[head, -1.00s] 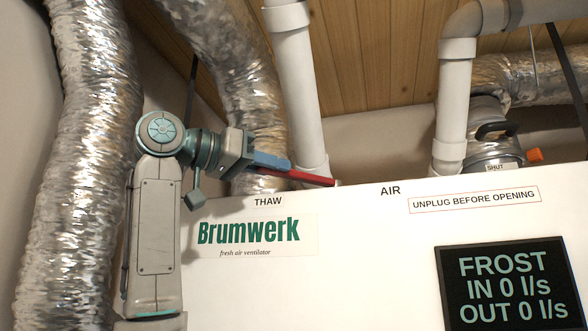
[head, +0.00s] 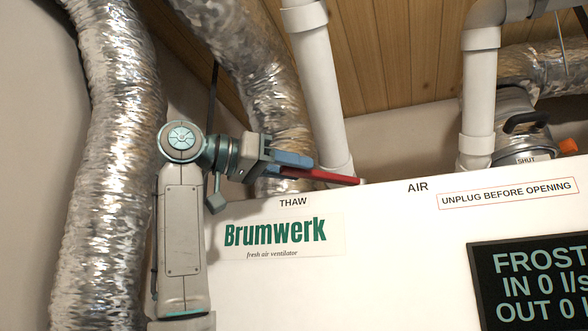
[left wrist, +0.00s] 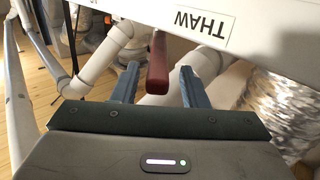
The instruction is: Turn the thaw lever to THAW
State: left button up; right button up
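The red thaw lever (head: 330,177) runs along the top edge of the white ventilator cabinet (head: 390,250), its right end between the THAW label (head: 293,202) and the AIR label (head: 418,188). Its left end is at my left gripper (head: 300,166), partly hidden by the blue fingers. In the left wrist view the lever's end (left wrist: 158,62) stands between the two fingertips of my left gripper (left wrist: 159,72), with a gap on each side. The fingers are open. The THAW label (left wrist: 203,22) shows upside down there. My right gripper is in neither view.
Silver flexible ducts (head: 110,150) hang at the left. White pipes (head: 318,90) rise behind the cabinet. A dark display (head: 530,285) reads FROST at the lower right. A grey valve with an orange knob (head: 568,146) stands at the right behind the cabinet.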

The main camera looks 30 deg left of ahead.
pick_arm(q)
jog(key=b+v, duration=0.4)
jog(key=v, duration=0.6)
jog(key=shift+s+a, duration=0.1)
jog(key=shift+a, duration=0.1)
